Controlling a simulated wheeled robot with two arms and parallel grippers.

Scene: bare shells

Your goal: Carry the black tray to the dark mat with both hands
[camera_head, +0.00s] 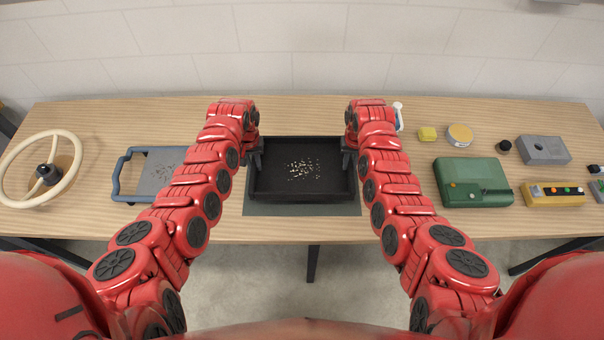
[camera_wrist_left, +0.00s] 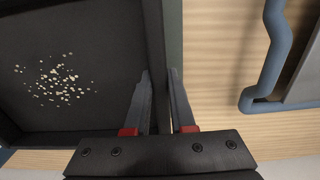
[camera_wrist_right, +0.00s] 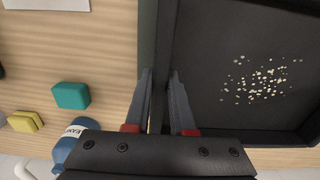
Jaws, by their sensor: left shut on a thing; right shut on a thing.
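The black tray (camera_head: 276,189) is in the middle of the table in the head view, with many small pale bits lying in it. The dark mat (camera_head: 300,209) shows under and in front of the tray, with a strip along its near edge. Whether the tray touches the mat or is held just above it, I cannot tell. My left gripper (camera_head: 255,160) is shut on the tray's left wall, one finger inside and one outside in the left wrist view (camera_wrist_left: 160,90). My right gripper (camera_head: 347,160) is shut on the right wall the same way, as the right wrist view (camera_wrist_right: 160,90) shows.
A grey blue-handled tray (camera_head: 152,172) and a cream steering wheel (camera_head: 72,170) lie to the left. A green box (camera_head: 462,170), yellow block (camera_head: 427,134), round tin (camera_head: 460,134) and grey box (camera_head: 544,150) are to the right. A blue bottle (camera_wrist_right: 72,142) stands near my right gripper.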

